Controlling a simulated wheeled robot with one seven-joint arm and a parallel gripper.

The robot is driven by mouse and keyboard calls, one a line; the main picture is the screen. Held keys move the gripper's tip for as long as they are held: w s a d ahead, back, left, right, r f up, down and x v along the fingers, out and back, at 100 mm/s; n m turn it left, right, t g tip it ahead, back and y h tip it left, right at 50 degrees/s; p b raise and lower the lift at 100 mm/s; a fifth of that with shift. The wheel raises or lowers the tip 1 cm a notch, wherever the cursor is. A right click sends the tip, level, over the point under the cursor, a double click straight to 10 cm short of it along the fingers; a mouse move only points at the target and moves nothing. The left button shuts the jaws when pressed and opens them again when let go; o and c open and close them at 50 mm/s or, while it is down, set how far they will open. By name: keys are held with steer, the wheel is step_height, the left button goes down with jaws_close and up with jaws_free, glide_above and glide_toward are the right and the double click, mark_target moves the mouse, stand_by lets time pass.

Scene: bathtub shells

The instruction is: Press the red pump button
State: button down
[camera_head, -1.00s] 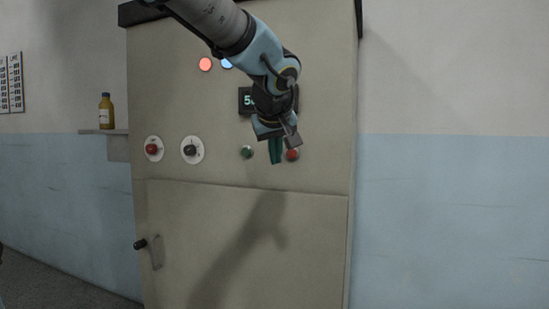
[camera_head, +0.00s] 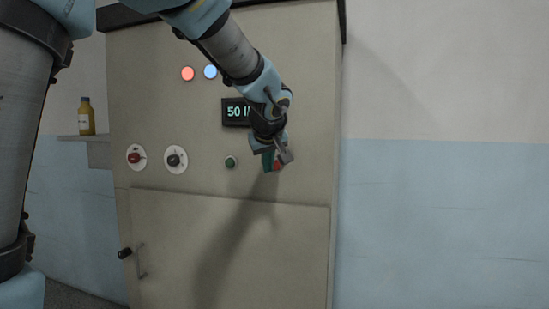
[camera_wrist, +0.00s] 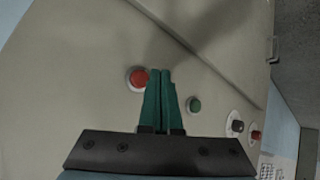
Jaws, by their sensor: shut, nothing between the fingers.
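The red pump button (camera_head: 277,165) sits on the front of a beige cabinet (camera_head: 170,235), partly hidden behind my gripper in the head view. My gripper (camera_head: 270,168) is shut and empty, its green fingers in front of the cabinet beside the red button. I cannot tell whether the fingertips touch the panel.
A green button (camera_head: 230,162) is left of the red one. Two round dials (camera_head: 176,158) are farther left, one red and one black. A display (camera_head: 236,112) is above. A bottle (camera_head: 86,115) stands on a shelf (camera_head: 80,138). A door handle (camera_head: 140,262) sticks out low left.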

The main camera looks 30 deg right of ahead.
steer(key=shift+w+d+f, duration=0.1)
steer(key=shift+w+d, duration=0.55)
stand_by(1.7)
steer(key=shift+w+d, duration=0.25)
steer(key=shift+w, duration=0.05)
steer(key=shift+w+d, duration=0.3)
stand_by(0.8)
steer(key=shift+a, duration=0.1)
steer(key=shift+s+a+b, duration=0.45)
steer(key=shift+s+b, duration=0.15)
steer(key=shift+b, duration=0.25)
